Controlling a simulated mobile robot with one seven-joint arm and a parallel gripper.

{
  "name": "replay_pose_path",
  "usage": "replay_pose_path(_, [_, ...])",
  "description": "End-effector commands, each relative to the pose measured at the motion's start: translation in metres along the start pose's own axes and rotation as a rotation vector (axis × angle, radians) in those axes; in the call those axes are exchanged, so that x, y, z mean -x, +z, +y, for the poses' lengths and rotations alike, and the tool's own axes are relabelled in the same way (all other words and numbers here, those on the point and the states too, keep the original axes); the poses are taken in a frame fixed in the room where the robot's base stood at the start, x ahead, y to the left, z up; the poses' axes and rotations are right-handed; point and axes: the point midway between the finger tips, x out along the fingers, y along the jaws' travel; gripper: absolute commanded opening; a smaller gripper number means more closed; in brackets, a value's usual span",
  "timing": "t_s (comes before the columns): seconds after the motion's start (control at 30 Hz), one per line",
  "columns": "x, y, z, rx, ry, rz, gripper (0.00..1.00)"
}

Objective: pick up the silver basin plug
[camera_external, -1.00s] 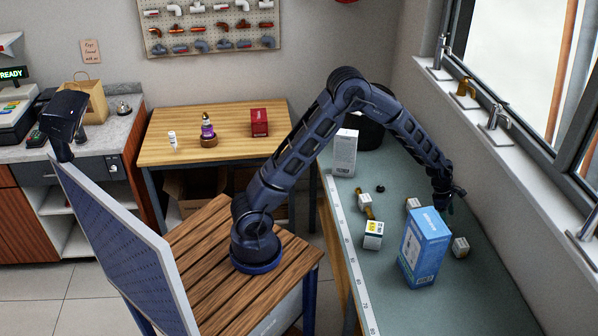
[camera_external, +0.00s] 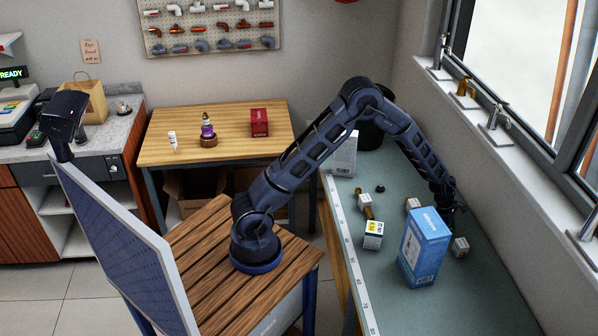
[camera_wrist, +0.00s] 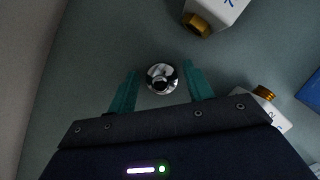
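The silver basin plug (camera_wrist: 162,78) is a small, round, shiny piece on the grey-green bench top (camera_external: 398,290). In the wrist view it lies between the two teal fingers of my gripper (camera_wrist: 159,68), with a gap on each side. My gripper is open and holds nothing. In the external view my gripper (camera_external: 451,214) is low over the bench, behind the tall blue box. I cannot make out the plug in that view.
The blue box (camera_external: 425,246) stands in front of my gripper. Small white boxes with brass fittings (camera_wrist: 215,12) (camera_wrist: 266,108) lie nearby; another white box (camera_external: 460,247) is at the right. A white carton (camera_external: 344,155) stands farther back. The window wall borders the bench.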

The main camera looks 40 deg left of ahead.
Motion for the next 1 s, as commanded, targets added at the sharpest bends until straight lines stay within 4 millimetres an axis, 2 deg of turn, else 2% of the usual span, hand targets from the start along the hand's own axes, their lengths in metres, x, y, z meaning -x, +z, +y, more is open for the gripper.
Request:
replay_pose_path(0.03, [0.0,0.0,0.0,0.0,0.0,0.0,0.41])
replay_pose_path(0.17, [0.0,0.0,0.0,0.0,0.0,0.0,0.15])
replay_pose_path(0.43, [0.001,0.001,0.0,0.0,0.0,0.0,0.13])
replay_pose_path(0.57, [0.008,0.004,0.0,-0.001,0.001,-0.001,0.13])
replay_pose_path(0.77, [0.04,0.017,0.0,-0.003,0.003,-0.002,0.13])
replay_pose_path(1.0, [0.097,0.041,0.0,-0.003,0.003,-0.003,0.13])
